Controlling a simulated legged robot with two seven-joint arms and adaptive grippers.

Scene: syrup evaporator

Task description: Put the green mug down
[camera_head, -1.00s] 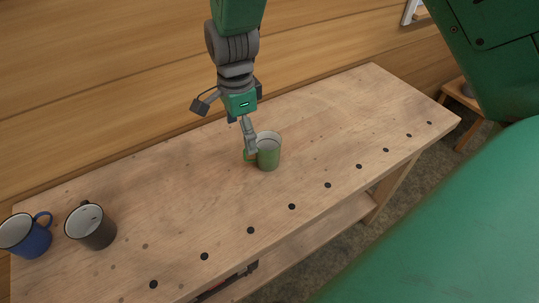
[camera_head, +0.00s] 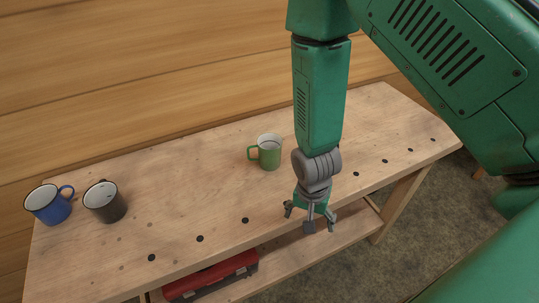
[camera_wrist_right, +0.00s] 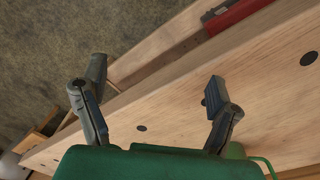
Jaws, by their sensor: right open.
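The green mug (camera_head: 269,152) stands upright on the wooden workbench (camera_head: 190,195), its handle to the left in the head view. My right gripper (camera_head: 310,216) is open and empty, apart from the mug, to its lower right by the bench's front edge. In the right wrist view its fingers (camera_wrist_right: 155,82) are spread with nothing between them. A green curved shape (camera_wrist_right: 240,152) peeks from behind the gripper's body there; I cannot tell surely that it is the mug. My left gripper is not in view.
A black mug (camera_head: 106,205) and a blue mug (camera_head: 46,207) stand at the bench's left end. A red toolbox (camera_head: 212,277) lies on the lower shelf (camera_head: 285,257). The bench top right of the green mug is clear. A wooden wall (camera_head: 130,80) runs behind.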

